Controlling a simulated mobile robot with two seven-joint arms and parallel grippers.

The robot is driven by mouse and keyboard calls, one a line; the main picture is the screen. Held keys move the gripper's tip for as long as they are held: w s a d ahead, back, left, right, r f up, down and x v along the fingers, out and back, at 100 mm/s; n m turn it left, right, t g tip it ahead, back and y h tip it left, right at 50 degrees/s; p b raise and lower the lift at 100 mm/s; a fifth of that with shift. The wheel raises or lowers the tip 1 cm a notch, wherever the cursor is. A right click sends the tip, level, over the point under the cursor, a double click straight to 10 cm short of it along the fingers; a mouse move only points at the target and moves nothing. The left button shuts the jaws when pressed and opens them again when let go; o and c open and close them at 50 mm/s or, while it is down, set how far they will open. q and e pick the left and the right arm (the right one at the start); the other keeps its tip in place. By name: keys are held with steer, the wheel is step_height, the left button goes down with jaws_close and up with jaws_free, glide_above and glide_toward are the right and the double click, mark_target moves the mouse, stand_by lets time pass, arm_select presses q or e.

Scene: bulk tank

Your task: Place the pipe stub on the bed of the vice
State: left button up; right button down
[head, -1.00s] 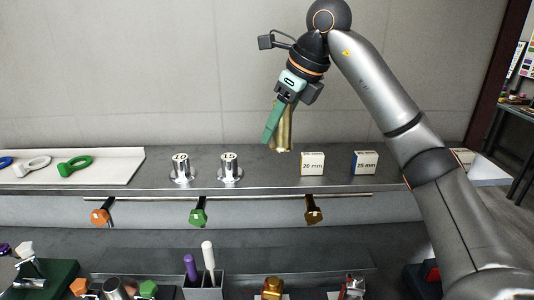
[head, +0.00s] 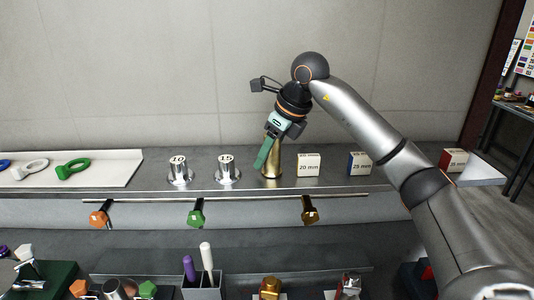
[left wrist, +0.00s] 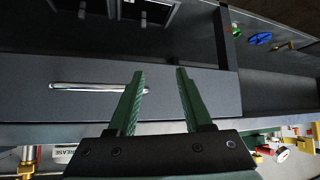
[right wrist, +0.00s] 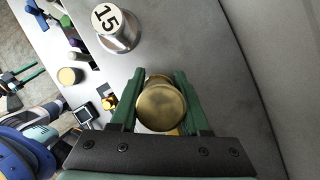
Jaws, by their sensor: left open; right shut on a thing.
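My right gripper (head: 264,160) is shut on a brass round piece (head: 272,163) with a flared base, upright at the back shelf. Its base appears to meet the shelf top, beside the silver piece marked 15 (head: 228,170). In the right wrist view the brass piece's round end (right wrist: 160,106) sits between the green fingers. I cannot tell whether this piece is the pipe stub. My left gripper (left wrist: 158,75) is open and empty, facing a dark drawer front with a bar handle (left wrist: 98,87); it is outside the head view. I cannot clearly identify the vice or its bed.
A silver piece marked 10 (head: 180,170) and blocks marked 20 mm (head: 308,165) and 25 mm (head: 360,163) stand on the shelf (head: 145,180). Coloured fittings hang from the rail (head: 250,199). A grey holder (head: 203,287) and several fittings crowd the lower bench.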

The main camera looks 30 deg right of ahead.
steer(key=shift+f, duration=0.15)
steer(key=shift+c, duration=1.9)
jaws_free()
